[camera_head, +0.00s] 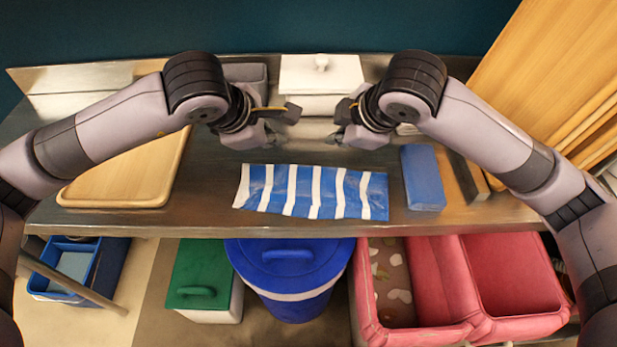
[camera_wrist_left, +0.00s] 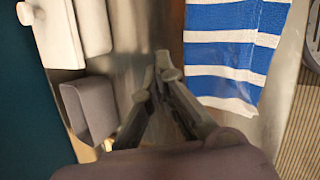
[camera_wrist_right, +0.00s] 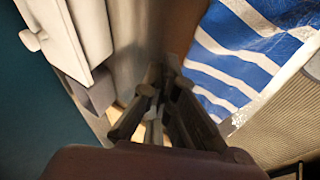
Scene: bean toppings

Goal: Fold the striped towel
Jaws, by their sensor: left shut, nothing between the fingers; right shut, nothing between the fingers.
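The striped towel (camera_head: 312,191) is blue and white and lies as a wide, short strip near the front edge of the counter. It also shows in the left wrist view (camera_wrist_left: 237,45) and in the right wrist view (camera_wrist_right: 240,60). My left gripper (camera_head: 296,113) is shut and empty above the counter, behind the towel. Its closed fingers (camera_wrist_left: 163,65) show beside the towel. My right gripper (camera_head: 338,118) is shut and empty, also behind the towel, facing the left one. Its fingers (camera_wrist_right: 163,72) are closed too. Neither gripper touches the towel.
A blue block (camera_head: 422,178) and a dark sponge-like block (camera_head: 467,178) lie right of the towel. A wooden tray (camera_head: 125,180) is at left. A white lidded box (camera_head: 320,75) stands behind the grippers. Bins, including a blue one (camera_head: 290,255), stand below the front edge.

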